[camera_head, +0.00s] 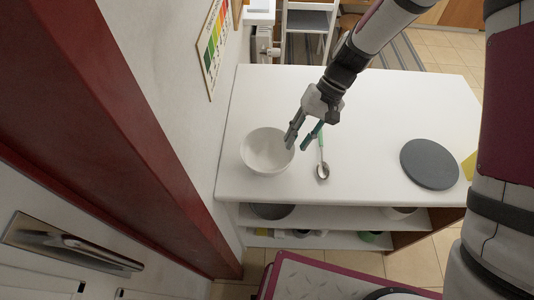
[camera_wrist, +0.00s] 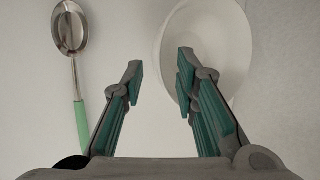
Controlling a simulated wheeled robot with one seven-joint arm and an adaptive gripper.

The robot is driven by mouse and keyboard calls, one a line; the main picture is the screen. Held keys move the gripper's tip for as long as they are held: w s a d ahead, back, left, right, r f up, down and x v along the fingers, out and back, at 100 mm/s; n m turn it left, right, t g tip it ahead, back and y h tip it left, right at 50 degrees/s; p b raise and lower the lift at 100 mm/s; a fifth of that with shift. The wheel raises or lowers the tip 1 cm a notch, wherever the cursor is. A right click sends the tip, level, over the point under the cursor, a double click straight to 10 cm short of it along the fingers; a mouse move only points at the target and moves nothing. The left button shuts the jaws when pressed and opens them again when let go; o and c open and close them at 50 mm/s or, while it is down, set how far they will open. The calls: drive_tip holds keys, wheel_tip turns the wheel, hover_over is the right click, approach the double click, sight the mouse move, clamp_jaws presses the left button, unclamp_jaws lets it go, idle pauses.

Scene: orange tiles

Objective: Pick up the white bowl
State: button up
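The white bowl (camera_head: 267,151) sits upright on the left part of the white counter (camera_head: 375,110), near its front left corner. My gripper (camera_head: 298,146) is open and empty at the bowl's right edge. In the wrist view the white bowl (camera_wrist: 212,45) fills the upper right, and my gripper (camera_wrist: 162,75) has its fingers spread, the right finger over the bowl's near-side rim and the left finger over bare counter. The bowl's lower part is partly hidden behind the right finger. I cannot tell whether that finger touches it.
A spoon (camera_head: 322,168) with a green handle lies just right of the bowl, partly behind my gripper; the spoon also shows in the wrist view (camera_wrist: 71,35). A dark round plate (camera_head: 430,164) lies at the right. The wall (camera_head: 170,90) runs along the left.

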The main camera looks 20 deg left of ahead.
sight(294, 146)
drive_tip(key=p+x, duration=0.1)
drive_tip(key=x, duration=0.4)
drive_tip(key=shift+r, duration=0.1)
drive_tip(key=shift+c, duration=0.2)
clamp_jaws()
